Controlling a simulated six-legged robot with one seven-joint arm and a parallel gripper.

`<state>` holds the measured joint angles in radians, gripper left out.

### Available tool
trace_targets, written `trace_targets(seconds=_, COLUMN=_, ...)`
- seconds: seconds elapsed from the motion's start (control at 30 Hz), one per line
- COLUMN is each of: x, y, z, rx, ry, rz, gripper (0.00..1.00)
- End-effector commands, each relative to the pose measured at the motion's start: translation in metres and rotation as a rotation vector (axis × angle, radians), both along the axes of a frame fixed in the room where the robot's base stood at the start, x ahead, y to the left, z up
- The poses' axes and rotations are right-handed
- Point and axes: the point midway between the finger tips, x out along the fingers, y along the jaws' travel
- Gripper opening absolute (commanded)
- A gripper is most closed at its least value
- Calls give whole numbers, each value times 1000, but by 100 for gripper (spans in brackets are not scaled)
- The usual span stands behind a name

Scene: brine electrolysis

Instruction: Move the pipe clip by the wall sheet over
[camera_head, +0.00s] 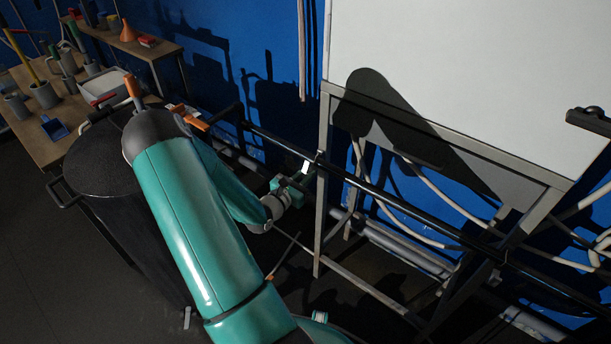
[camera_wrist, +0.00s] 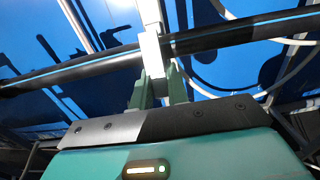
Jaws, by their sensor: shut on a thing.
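My gripper (camera_head: 296,181) is at the black pipe (camera_head: 385,203), just left of the grey frame's upright. In the wrist view its two green fingers (camera_wrist: 157,84) are shut on a small white and grey block, which looks like the pipe clip (camera_wrist: 151,50). The clip (camera_head: 306,167) also shows as a small white piece in the head view. In the wrist view it stands upright across the blue-striped black pipe (camera_wrist: 230,33). I cannot tell whether it is clipped around the pipe or only in front of it. No wall sheet can be made out for certain.
A large white panel (camera_head: 470,70) on a grey frame (camera_head: 321,190) stands right of my gripper. Pale hoses (camera_head: 432,188) hang beneath it. A black drum (camera_head: 110,205) and a wooden table (camera_head: 38,148) with pots and tools are at left. The blue wall (camera_head: 235,40) is behind.

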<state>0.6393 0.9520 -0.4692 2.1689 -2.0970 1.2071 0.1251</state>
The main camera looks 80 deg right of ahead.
Motion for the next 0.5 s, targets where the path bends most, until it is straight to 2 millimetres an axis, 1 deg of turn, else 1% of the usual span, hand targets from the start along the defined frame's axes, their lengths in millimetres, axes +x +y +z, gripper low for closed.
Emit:
trace_targets(seconds=0.27, x=0, y=1, z=-3, rx=-42, ry=22, rz=2, gripper=0)
trace_targets(seconds=0.5, x=0, y=0, z=-9, rx=-160, ry=76, rz=4, gripper=0)
